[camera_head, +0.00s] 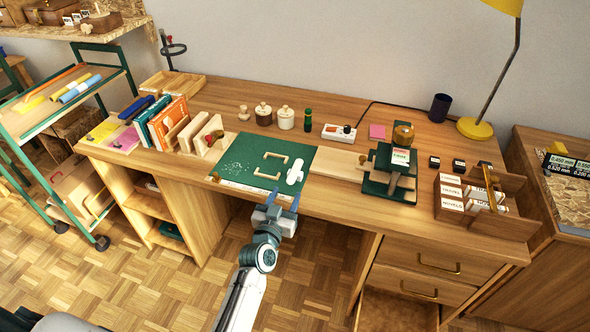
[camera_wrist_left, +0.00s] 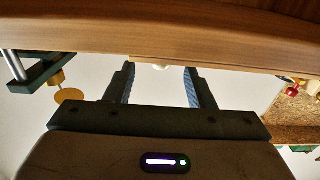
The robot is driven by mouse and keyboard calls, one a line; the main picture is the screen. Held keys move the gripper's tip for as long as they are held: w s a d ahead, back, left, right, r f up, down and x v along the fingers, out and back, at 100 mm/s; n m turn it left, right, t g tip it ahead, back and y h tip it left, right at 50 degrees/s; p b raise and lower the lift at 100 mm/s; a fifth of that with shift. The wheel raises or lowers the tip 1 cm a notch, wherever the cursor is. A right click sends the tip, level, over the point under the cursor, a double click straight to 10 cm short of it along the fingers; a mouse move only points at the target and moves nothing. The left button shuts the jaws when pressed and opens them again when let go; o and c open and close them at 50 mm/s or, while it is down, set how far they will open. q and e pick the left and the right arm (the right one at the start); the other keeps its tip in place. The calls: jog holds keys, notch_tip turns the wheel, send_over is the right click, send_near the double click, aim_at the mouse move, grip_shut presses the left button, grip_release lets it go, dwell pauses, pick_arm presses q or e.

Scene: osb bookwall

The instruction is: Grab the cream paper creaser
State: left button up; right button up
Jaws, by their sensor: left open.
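The cream paper creaser looks to be the small whitish piece (camera_head: 295,172) on the right part of the green cutting mat (camera_head: 240,160), near the desk's front edge. My left gripper (camera_head: 283,197) is open and empty at the front edge, just short of the whitish piece and apart from it. In the left wrist view the two fingers (camera_wrist_left: 160,88) stand wide apart below the wooden desk edge (camera_wrist_left: 200,42). A small pale bit (camera_wrist_left: 162,67) shows between them at that edge; I cannot tell what it is. My right gripper is not in view.
Two pale wooden handle-shaped pieces (camera_head: 275,156) lie on the mat left of the whitish piece. A green press (camera_head: 390,175) stands to the right. Books (camera_head: 165,118) and wooden uprights (camera_head: 207,135) stand to the left. Jars (camera_head: 285,118) stand behind.

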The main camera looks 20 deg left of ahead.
aim_at(289, 183)
pick_arm(q)
jog(key=w, duration=0.2)
jog(key=w+p, duration=0.1)
jog(key=w, duration=0.1)
jog(key=shift+r, duration=0.25)
jog(key=shift+w+f, duration=0.1)
jog(key=shift+w, duration=0.35)
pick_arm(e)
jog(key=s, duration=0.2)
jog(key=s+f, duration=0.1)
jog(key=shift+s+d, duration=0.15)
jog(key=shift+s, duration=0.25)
pick_arm(q)
jog(key=c, duration=1.1)
